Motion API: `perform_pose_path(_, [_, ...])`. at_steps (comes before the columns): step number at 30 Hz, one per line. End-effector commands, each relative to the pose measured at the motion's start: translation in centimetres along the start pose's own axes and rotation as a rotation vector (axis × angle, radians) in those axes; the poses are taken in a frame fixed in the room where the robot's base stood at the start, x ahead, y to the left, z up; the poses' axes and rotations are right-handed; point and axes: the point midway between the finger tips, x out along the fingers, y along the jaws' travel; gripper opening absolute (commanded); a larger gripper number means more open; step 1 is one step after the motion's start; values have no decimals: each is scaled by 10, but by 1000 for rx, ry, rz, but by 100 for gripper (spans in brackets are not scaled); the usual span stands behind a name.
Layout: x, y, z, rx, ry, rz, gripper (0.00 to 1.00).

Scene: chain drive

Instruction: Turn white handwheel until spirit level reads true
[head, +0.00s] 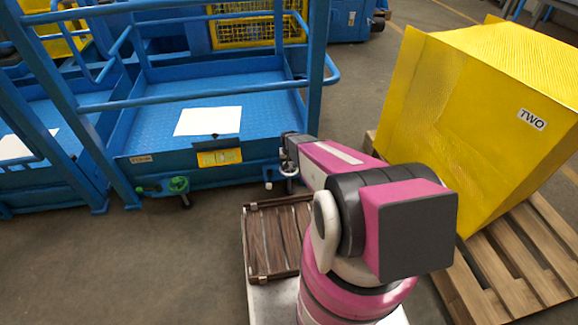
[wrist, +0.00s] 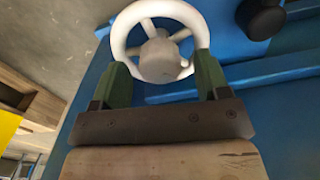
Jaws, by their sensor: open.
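The white handwheel (wrist: 160,60) fills the top middle of the wrist view, with its spokes and hub facing me. In the head view it shows as a small pale ring (head: 288,172) at the blue platform's right front corner, partly hidden by my arm's end. My gripper (wrist: 163,76) is open, with one green finger at the lower left of the rim and one at the lower right. The fingers overlap the rim in the picture; I cannot tell whether they touch it. I cannot make out a spirit level for certain; a yellow plate (head: 219,158) sits on the platform's front edge.
A black knob (wrist: 260,18) is right of the white wheel. A large yellow box (head: 480,95) marked TWO stands on a wooden pallet (head: 518,255) at right. Floor at left front is clear.

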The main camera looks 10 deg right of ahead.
Motion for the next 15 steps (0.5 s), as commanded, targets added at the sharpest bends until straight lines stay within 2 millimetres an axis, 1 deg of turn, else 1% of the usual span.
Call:
perform_pose_path(1, [5, 0, -1, 0, 0, 0, 69])
perform_pose_path(4, [10, 0, 0, 0, 0, 0, 69])
perform_pose_path(13, [12, 0, 0, 0, 0, 0, 69])
perform_pose_path(14, [12, 0, 0, 0, 0, 0, 66])
perform_pose_path(15, [12, 0, 0, 0, 0, 0, 52])
